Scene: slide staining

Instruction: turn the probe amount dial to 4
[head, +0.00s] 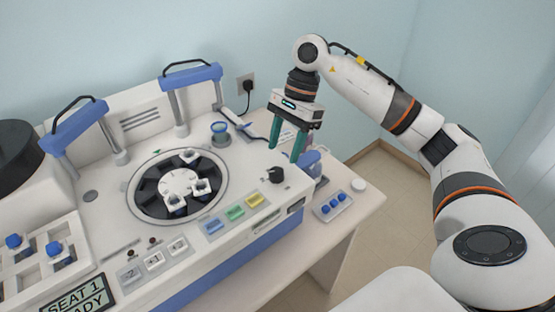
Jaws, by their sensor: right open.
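The probe amount dial appears to be the black knob (275,174) at the right end of the white staining machine's top (240,176). Its setting is too small to read. My right gripper (284,153) points down with its two green fingers apart and nothing between them. In the picture its fingertips are just above and slightly right of the knob, apart from it. My left gripper is not in view.
A round dark carousel (150,190) is left of the knob. Blue, green and yellow buttons (235,212) lie in front. Blue-topped arches (192,76) rise behind. A small rack with blue caps (333,204) stands right on the table (365,208).

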